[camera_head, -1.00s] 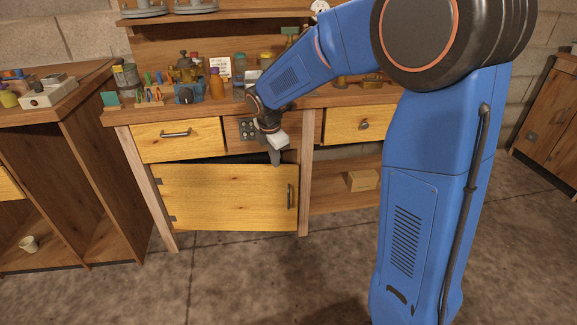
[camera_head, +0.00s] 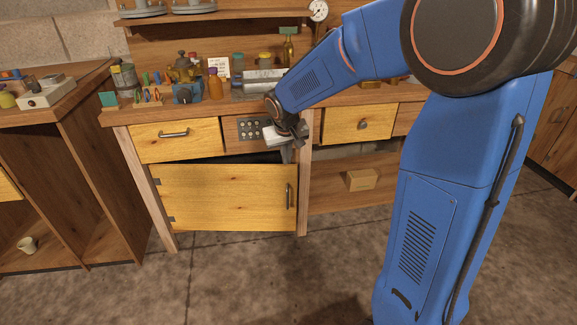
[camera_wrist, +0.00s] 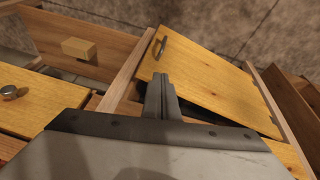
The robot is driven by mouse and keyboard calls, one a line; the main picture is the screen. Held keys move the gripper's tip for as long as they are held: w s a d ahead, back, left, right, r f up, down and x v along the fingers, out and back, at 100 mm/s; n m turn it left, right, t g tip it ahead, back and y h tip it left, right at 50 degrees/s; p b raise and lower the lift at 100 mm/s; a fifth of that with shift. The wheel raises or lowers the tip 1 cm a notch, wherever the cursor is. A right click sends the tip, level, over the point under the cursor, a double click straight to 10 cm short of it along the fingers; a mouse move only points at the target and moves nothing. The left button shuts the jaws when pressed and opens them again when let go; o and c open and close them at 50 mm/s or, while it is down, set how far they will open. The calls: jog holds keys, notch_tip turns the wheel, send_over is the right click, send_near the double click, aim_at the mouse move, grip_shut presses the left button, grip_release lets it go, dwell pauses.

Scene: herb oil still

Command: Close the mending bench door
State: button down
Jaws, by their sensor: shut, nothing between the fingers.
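The mending bench door (camera_head: 225,195) is a yellow wooden panel below the drawers, with hinges on its left and a dark upright handle (camera_head: 289,195) on its right. Its handle edge is close to the right bench post. A dark gap shows along its top edge; I cannot tell exactly how far ajar it is. The door (camera_wrist: 205,75) and its handle (camera_wrist: 160,47) also show in the wrist view. My gripper (camera_head: 286,156) is shut and empty, at the door's upper right corner. In the wrist view its fingers (camera_wrist: 160,80) overlap the door's top edge; contact is unclear.
Yellow drawers (camera_head: 177,139) and a dark button panel (camera_head: 255,129) sit above the door. Bottles and tools crowd the benchtop. The floor in front is clear. An open cabinet (camera_head: 95,170) stands left.

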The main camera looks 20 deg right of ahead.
aim_at(289, 167)
jog(key=w+d+f+m, duration=0.1)
jog(key=w+f, duration=0.1)
jog(key=f, duration=0.1)
jog(key=w+d+f+m, duration=0.1)
jog(key=w+f, duration=0.1)
jog(key=f, duration=0.1)
jog(key=w+f+m, duration=0.1)
jog(key=w+f, duration=0.1)
jog(key=f, duration=0.1)
jog(key=shift+d+f+m, duration=0.15)
jog(key=shift+d+m, duration=0.15)
jog(key=shift+d, duration=0.1)
jog(key=shift+w+d, duration=0.2)
jog(key=shift+w, duration=0.35)
